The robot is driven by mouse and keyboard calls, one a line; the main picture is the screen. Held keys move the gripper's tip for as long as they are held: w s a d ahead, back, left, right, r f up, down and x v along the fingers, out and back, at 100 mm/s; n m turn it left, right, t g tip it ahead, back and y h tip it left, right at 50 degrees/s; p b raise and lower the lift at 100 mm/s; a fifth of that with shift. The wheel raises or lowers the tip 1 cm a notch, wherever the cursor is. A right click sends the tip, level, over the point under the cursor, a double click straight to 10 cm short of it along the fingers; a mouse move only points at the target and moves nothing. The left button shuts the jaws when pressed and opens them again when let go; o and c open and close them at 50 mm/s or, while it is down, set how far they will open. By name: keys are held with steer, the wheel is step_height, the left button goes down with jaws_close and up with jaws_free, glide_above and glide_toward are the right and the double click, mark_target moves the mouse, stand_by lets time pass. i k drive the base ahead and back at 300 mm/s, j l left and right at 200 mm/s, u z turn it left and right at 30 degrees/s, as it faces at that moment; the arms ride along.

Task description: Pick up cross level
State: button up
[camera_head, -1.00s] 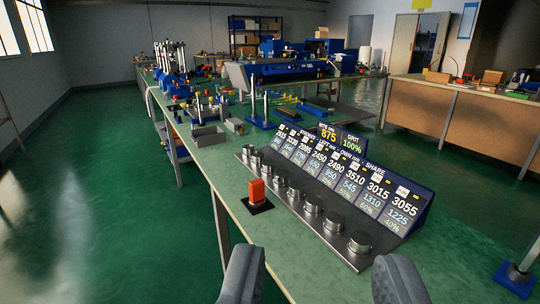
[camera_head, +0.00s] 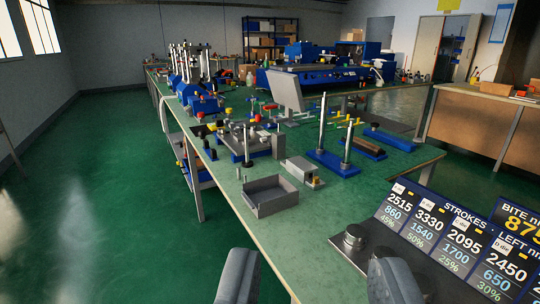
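My gripper (camera_head: 315,278) is open, with two grey fingers spread at the bottom of the view and nothing between them. It is above the near part of the green-topped bench (camera_head: 235,205). I cannot pick out a cross level with certainty among the small parts further back on the bench. Several small coloured parts lie around a dark fixture (camera_head: 245,140) and beyond it, too small to tell apart.
An open grey tray (camera_head: 271,208) lies near the bench's left edge. A display panel (camera_head: 455,232) with metal knobs stands at lower right. Open floor is at left.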

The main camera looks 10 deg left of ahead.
mark_target(218, 123)
steer(key=i+j+u, duration=0.1)
steer(key=i+j, duration=1.45)
steer(key=i, duration=0.35)
steer(key=i+j+z, duration=0.1)
steer(key=i, duration=0.4)
steer(key=i+j, duration=0.35)
steer(key=i, duration=0.15)
